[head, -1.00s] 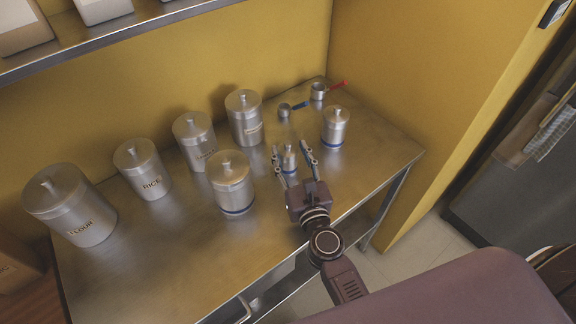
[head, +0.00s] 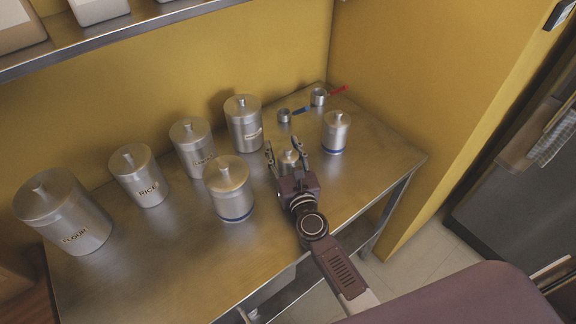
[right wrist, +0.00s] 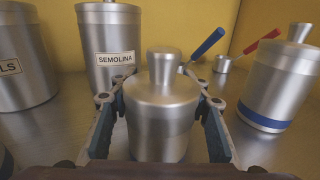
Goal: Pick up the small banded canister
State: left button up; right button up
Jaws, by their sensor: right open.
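The small canister (head: 289,158) is steel with a knobbed lid and stands upright on the steel table. In the right wrist view the small canister (right wrist: 162,110) fills the middle, between the two fingers, and its base is hidden. My right gripper (head: 286,149) is open, with one finger on each side of the canister. In the right wrist view the right gripper (right wrist: 160,103) has blue-padded fingers; whether they touch the canister I cannot tell. My left gripper is not in view.
Blue-banded canisters stand to the left (head: 229,190) and right (head: 336,132). The semolina canister (head: 243,123) is behind, with other labelled canisters farther left. Measuring cups with a blue handle (head: 284,116) and red handle (head: 318,97) lie near the wall. The table's front left is bare.

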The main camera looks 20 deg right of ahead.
jog(key=shift+c, duration=0.3)
jog(key=c, duration=1.1)
grip_shut()
jog(key=shift+r, duration=0.15)
